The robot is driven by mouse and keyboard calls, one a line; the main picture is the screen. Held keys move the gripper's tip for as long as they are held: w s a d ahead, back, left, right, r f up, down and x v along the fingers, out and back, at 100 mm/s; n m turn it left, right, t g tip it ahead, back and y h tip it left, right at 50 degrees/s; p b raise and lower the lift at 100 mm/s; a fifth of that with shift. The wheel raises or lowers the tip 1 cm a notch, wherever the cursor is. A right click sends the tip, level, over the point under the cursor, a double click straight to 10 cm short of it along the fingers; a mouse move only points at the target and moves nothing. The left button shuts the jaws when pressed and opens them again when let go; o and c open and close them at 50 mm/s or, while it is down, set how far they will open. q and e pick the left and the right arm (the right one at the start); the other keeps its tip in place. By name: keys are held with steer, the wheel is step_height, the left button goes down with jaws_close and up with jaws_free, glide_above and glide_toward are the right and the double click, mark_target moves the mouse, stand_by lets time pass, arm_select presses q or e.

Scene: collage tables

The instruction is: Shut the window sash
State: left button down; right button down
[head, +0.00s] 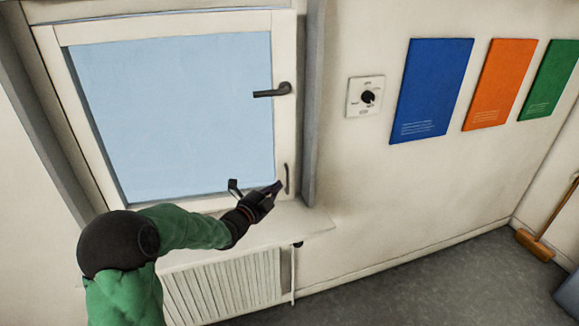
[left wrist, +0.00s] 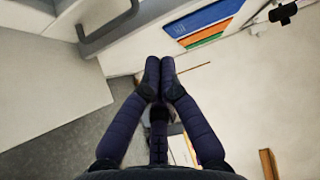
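The window sash (head: 285,130) is a white frame around pale blue glass, in the upper left of the head view. A dark lever handle (head: 275,90) sits on its right side and points left. A dark upright pull handle (head: 286,178) is low on that side; a dark bar handle (left wrist: 105,30) also shows at the upper left of the left wrist view. I cannot tell how far the sash stands ajar. My left gripper (head: 275,188) is beside the pull handle. Its fingertips (left wrist: 160,75) are together, with nothing seen between them. My right gripper is out of view.
A white sill (head: 305,220) runs below the window, above a ribbed radiator (head: 225,288). A dial switch (head: 366,96) and blue (head: 431,88), orange (head: 500,82) and green (head: 550,80) panels are on the right wall. A broom (head: 535,243) stands far right. The grey floor is clear.

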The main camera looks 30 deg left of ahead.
arm_select(q)
glide_toward(289, 164)
steer(key=w+d+r, duration=0.2)
steer(key=w+d, duration=0.1)
steer(key=w, duration=0.3)
steer(key=shift+w+a+r+b, duration=0.1)
steer(key=shift+w+a+b, duration=0.25)
steer(key=shift+w+a, duration=0.2)
steer(key=shift+w, duration=0.1)
